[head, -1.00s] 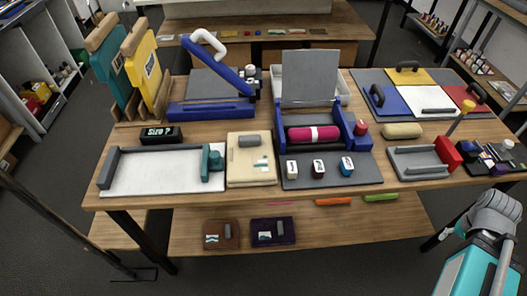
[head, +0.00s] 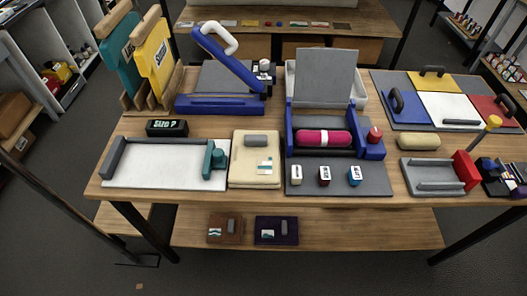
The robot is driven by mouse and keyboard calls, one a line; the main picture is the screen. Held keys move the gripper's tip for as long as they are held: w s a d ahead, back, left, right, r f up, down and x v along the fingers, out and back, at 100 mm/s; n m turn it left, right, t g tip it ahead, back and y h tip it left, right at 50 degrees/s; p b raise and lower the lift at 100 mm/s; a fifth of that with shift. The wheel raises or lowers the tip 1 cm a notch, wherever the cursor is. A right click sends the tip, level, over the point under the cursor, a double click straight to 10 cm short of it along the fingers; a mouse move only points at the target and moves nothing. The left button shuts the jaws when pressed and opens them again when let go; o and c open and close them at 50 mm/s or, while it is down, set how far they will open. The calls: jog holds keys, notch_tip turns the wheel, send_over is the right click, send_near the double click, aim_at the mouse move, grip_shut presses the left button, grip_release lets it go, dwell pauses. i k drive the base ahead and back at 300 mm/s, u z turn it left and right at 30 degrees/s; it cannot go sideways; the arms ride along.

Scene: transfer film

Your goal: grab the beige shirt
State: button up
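The beige shirt (head: 242,172) is a folded, flat, block-like piece on the table's front half. A grey rounded piece lies on its upper part, and a small pale and green label shows on its lower right. It lies between a white board on the left and a dark grey mat on the right. Nothing covers it apart from the grey piece and label. My gripper is not in view.
The wooden table (head: 400,158) is crowded. A white board with a teal block (head: 215,160) stands left; a blue press (head: 368,152) with a pink roll stands right. A brown folded piece (head: 225,230) and a dark purple one (head: 276,230) lie on the lower shelf.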

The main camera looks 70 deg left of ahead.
aim_at(255, 162)
jog(key=k, duration=1.45)
jog(key=u, duration=2.1)
